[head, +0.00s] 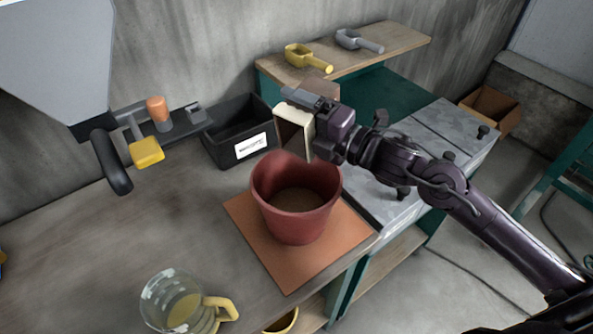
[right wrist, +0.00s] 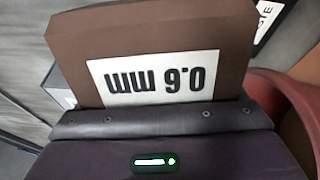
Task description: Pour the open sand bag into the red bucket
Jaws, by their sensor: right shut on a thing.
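The red bucket (head: 290,222) stands upright on an orange mat (head: 262,245) on the table, with brown material in its bottom. My right gripper (head: 318,118) is shut on the sand bag (head: 291,128), just above and behind the bucket's far right rim. The bag looks tilted, its pale opening toward the camera, with dark brown inside. No falling stream is clear. In the right wrist view the brown bag (right wrist: 160,30) shows a white label reading 0.6 mm, upside down; the red bucket (right wrist: 280,110) is at the right. My left gripper is not in view.
A black bin (head: 222,150) with a white label stands behind left of the bucket. A glass jug (head: 172,298) with a yellow handle is at the front left. Yellow (head: 300,57) and grey (head: 352,40) scoops lie on the back shelf. The table left of the mat is clear.

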